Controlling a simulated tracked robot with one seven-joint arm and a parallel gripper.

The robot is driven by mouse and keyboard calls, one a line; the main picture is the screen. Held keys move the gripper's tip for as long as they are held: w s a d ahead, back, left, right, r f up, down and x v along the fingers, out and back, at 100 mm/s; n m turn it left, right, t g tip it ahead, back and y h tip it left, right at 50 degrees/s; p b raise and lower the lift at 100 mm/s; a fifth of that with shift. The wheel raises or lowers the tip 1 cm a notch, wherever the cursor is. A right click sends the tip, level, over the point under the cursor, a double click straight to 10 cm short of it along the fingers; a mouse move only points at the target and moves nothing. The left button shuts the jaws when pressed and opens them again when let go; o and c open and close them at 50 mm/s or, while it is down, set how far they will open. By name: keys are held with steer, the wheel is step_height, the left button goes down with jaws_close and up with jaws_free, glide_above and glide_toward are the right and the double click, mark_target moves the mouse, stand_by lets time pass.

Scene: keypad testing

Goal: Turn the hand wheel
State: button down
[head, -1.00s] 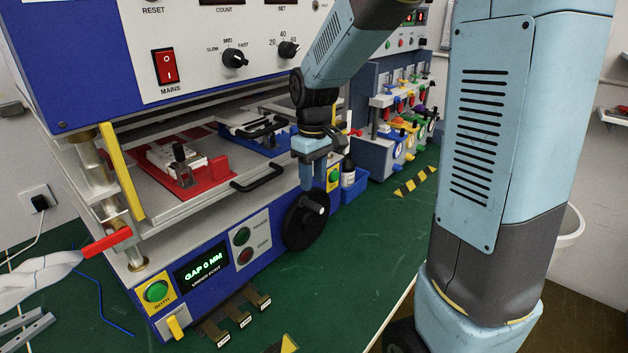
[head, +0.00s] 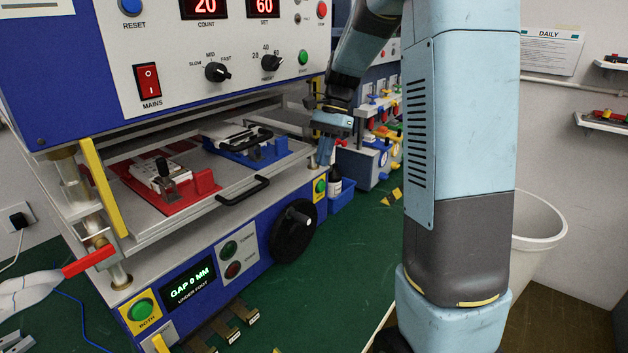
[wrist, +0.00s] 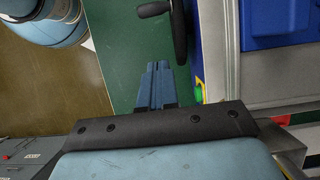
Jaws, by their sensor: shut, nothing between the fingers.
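In the wrist view, part of the wheel (wrist: 180,32) shows at the top, with the handle (wrist: 153,10) pointing left. My gripper (head: 324,163) is above and to the right of the wheel, apart from it. In the wrist view, its blue fingers (wrist: 157,68) are together and empty, below the wheel in the picture.
The display (head: 188,287) reads GAP 0 MM. Beside the wheel is a yellow plate with a green button (head: 320,186). A blue bin with a dark bottle (head: 335,188) stands to its right. Green bench surface (head: 330,260) is clear in front of the wheel.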

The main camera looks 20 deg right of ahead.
steer(key=s+a+r+x, duration=0.1)
steer(key=a+x, duration=0.1)
steer(key=x, duration=1)
steer(key=shift+s, duration=0.25)
steer(key=shift+a, duration=0.1)
steer(key=s+a+f+h, duration=0.1)
steer(key=s+a+f, duration=0.1)
steer(key=s+a, duration=0.2)
steer(key=shift+a+t, duration=0.4)
steer(key=shift+a, duration=0.4)
steer(key=shift+s, duration=0.1)
stand_by(0.3)
